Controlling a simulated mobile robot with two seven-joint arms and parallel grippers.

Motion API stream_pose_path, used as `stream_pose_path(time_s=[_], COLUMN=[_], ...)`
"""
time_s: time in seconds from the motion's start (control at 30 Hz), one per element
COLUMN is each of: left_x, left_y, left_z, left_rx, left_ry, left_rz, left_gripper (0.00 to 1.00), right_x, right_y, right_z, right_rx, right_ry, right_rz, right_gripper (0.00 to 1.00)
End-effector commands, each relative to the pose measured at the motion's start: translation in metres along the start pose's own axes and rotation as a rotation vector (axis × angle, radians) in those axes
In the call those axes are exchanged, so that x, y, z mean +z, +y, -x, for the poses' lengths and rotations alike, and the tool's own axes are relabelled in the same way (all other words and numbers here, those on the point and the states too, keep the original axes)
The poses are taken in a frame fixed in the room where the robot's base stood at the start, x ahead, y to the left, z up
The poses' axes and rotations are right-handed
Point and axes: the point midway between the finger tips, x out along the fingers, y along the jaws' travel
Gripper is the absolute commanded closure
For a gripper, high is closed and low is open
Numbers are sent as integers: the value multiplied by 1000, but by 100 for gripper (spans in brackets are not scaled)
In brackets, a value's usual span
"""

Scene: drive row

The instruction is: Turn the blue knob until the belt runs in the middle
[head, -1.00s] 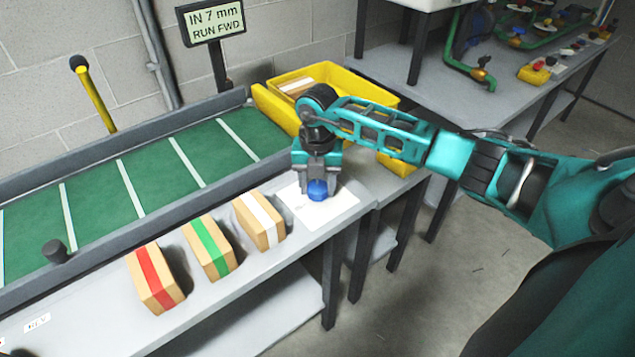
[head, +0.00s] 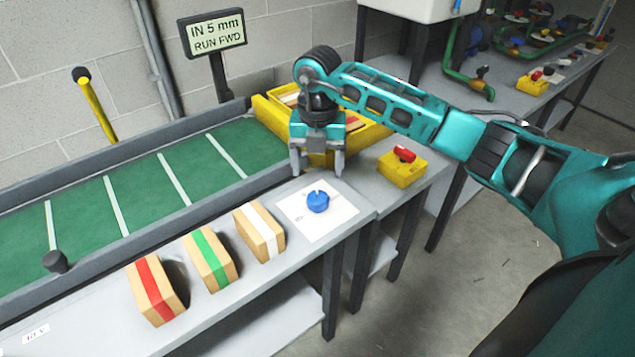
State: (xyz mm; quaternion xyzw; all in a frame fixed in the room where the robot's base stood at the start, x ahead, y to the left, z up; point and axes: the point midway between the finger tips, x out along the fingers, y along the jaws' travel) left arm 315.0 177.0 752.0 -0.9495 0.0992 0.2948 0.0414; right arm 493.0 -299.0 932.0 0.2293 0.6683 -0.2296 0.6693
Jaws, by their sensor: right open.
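The blue knob (head: 318,201) sits on a white plate (head: 341,218) at the bench's right end, with a small pale mark on its top. My right gripper (head: 317,172) is open and empty, its fingers pointing down above and slightly behind the knob, apart from it. The green belt (head: 143,189) with white cross stripes lies in a grey frame at the left. The display (head: 213,34) behind it reads "IN 5 mm RUN FWD". My left gripper is not in view.
Boxes with red (head: 155,290), green (head: 211,256) and white (head: 260,232) stripes stand in front of the belt. A yellow box with a red button (head: 402,167) is right of the knob. A yellow bin (head: 270,117) stands behind my gripper. A yellow lever (head: 95,105) rises behind the belt.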

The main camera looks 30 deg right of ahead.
Motion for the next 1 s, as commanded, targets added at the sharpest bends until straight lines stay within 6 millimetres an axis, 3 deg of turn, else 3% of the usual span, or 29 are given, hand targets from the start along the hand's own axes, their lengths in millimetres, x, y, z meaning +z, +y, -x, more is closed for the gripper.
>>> stream_pose_path(time_s=[0.1,0.3,0.87,1.0], left_x=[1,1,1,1], left_y=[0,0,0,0], left_z=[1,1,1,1], left_rx=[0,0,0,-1], left_ry=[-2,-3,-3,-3], left_rz=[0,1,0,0], left_gripper=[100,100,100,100], right_x=[0,0,0,-12], right_y=[0,0,0,15], right_z=[22,41,42,35], right_rx=[2,0,0,65], right_ry=[-3,0,1,28], right_rz=[1,0,1,45], right_gripper=[24,24,24,24])
